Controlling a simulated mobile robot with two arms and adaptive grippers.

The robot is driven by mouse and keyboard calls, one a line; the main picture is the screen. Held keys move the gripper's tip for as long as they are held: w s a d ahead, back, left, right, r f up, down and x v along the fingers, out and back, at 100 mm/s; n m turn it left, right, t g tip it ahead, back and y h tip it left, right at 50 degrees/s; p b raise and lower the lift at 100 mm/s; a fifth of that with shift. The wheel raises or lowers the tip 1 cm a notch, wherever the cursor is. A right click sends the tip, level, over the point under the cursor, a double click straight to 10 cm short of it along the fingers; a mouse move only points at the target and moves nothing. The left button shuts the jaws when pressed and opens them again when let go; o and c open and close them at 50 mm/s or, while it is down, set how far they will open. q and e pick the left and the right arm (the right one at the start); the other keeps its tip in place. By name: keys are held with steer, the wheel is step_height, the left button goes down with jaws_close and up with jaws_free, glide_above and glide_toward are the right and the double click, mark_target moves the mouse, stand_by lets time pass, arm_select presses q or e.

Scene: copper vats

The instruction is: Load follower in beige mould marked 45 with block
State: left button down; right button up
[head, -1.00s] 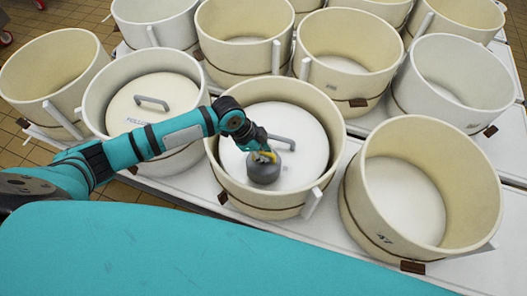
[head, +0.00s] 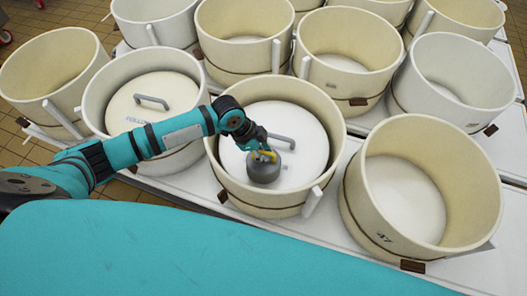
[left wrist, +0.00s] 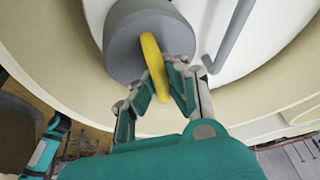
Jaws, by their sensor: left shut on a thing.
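The grey block (head: 264,170) with a yellow handle is in the front middle beige mould (head: 230,178), over the near part of the white follower (head: 298,132). In the left wrist view the block (left wrist: 130,38) appears close, with its yellow handle (left wrist: 154,68) between my fingers. My left gripper (head: 262,154) is shut on that handle; it also shows in the left wrist view (left wrist: 165,80). The follower's grey bar handle (head: 280,140) is just behind the block. Whether the block rests on the follower is hard to tell. I cannot read a 45 on this mould. My right gripper is not in view.
A mould marked 47 (head: 425,180) stands empty at the right. A white mould (head: 100,100) at the left holds a follower with a handle (head: 152,101). Several empty moulds stand behind on the white table (head: 335,225). The walls are close together.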

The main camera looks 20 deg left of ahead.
arm_select(q)
steer(key=shift+w+f, duration=0.1)
steer(key=shift+f, duration=0.25)
stand_by(0.4)
steer(key=c, duration=1.4)
jaws_free()
steer(key=shift+s+f, duration=0.2)
step_height(320, 180, up, 7)
steer(key=p, duration=0.6)
steer(key=shift+r+p, duration=0.2)
steer(key=shift+p, duration=0.15)
steer(key=shift+w+f, duration=0.1)
